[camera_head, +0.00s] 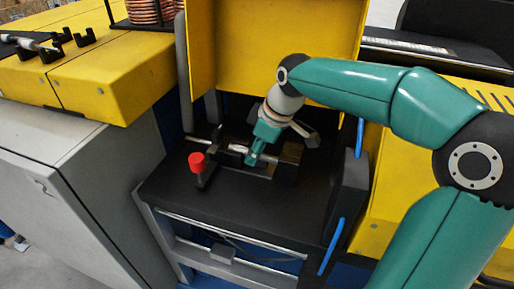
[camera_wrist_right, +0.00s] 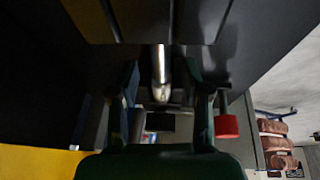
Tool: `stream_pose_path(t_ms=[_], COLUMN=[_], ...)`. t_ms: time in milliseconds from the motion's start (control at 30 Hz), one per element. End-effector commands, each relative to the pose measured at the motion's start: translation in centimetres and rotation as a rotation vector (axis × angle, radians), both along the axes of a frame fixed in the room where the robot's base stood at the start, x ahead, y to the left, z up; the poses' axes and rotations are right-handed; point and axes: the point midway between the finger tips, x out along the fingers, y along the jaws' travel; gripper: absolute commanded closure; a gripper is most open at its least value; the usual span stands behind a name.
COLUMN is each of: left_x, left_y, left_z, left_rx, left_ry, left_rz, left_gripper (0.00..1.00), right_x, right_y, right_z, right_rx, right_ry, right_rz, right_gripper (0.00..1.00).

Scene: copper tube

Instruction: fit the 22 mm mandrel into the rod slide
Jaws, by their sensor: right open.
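My right gripper (camera_head: 254,158) reaches down over the dark slide fixture (camera_head: 288,170) inside the yellow machine. In the right wrist view its two fingers stand apart on either side of a shiny metal rod (camera_wrist_right: 160,66) with a rounded end, which looks like the mandrel. The gripper is open; whether a finger touches the rod cannot be told. In the head view a short bright length of rod (camera_head: 238,148) shows left of the fingers, and the gripper hides part of it. Its seating in the slide is not clear. My left gripper is not in view.
A red knob (camera_head: 197,161) stands at the fixture's left; it also shows in the right wrist view (camera_wrist_right: 227,127). Yellow panels (camera_head: 275,50) rise behind the fixture. Black holders (camera_head: 50,48) with a rod and copper coils (camera_head: 150,10) are at upper left. The black tabletop's front (camera_head: 240,210) is clear.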

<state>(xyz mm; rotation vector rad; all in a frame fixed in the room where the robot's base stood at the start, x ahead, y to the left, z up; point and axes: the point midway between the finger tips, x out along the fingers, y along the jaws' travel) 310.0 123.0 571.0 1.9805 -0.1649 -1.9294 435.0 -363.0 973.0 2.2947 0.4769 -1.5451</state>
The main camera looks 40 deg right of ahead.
Motion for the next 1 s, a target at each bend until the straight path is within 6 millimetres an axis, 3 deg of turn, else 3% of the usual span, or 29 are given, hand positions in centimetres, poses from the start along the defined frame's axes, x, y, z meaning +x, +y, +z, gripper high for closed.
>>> stream_pose_path(t_ms=[267,800,1000], left_x=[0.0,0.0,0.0], left_y=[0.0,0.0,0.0], left_z=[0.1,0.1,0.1], left_rx=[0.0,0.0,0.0], left_ry=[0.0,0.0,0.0], left_rz=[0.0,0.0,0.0], left_gripper=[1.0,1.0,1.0], right_x=[-0.2,-3.6,-4.2], right_y=[-0.1,-1.0,-1.1], right_z=[0.8,9.6,11.0], right_rx=[-0.001,-0.001,-0.001], right_ry=[-0.004,-0.005,-0.002], right_rz=[-0.001,-0.001,-0.002], right_gripper=[0.53,0.53,0.53])
